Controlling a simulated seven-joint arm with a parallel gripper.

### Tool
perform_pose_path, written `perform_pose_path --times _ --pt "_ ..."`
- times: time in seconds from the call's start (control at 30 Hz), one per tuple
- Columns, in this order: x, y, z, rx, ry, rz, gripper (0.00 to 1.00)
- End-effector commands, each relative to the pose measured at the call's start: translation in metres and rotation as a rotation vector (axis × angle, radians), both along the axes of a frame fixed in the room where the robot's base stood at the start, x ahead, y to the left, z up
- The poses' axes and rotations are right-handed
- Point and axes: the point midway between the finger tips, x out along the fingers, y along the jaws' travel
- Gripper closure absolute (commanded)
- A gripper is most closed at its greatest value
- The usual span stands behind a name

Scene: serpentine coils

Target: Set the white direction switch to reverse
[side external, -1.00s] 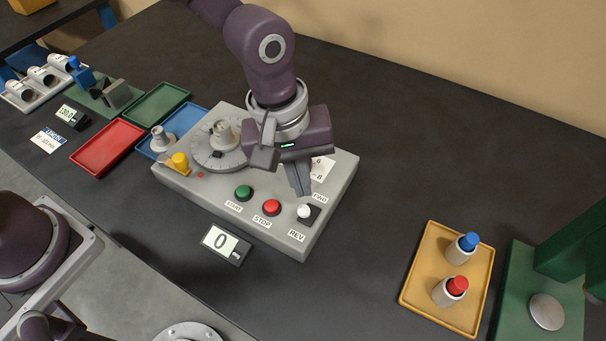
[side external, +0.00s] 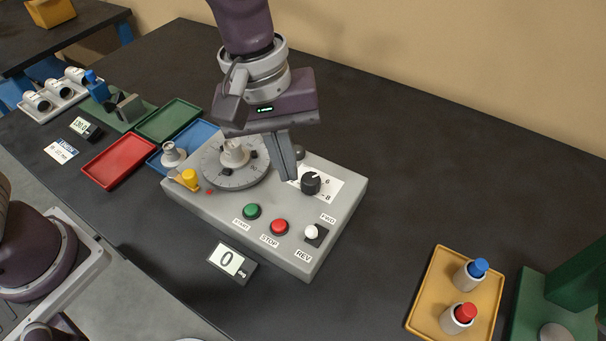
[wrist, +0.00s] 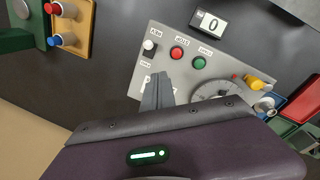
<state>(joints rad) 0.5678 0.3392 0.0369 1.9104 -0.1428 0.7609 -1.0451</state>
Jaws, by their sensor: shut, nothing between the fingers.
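The white direction switch (side external: 312,231) is a small white knob on a dark base, at the near right corner of the grey control box (side external: 285,250). Its knob sits toward the REV label (side external: 303,256), away from the FWD label (side external: 328,218). In the wrist view, the white switch (wrist: 149,45) also sits on the REV side of its base. My gripper (side external: 292,179) is shut and empty, pointing down above the box, beside the black dial and behind the switch. Its closed fingertips (wrist: 160,77) are apart from the switch.
The green START button (side external: 251,211) and red STOP button (side external: 279,227) lie left of the switch. A black dial (side external: 311,183) and a round grey turntable (side external: 235,162) are near my fingers. A yellow tray (side external: 434,270) stands right, with bare table between.

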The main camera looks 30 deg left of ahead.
Motion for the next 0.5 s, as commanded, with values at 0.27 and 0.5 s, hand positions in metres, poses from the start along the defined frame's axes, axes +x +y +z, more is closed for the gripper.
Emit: perform_pose_path --times 0.27,0.5 --pt "-0.015 0.004 0.023 0.000 0.000 0.001 1.00" --pt "-0.015 0.004 0.023 0.000 0.002 0.001 1.00"
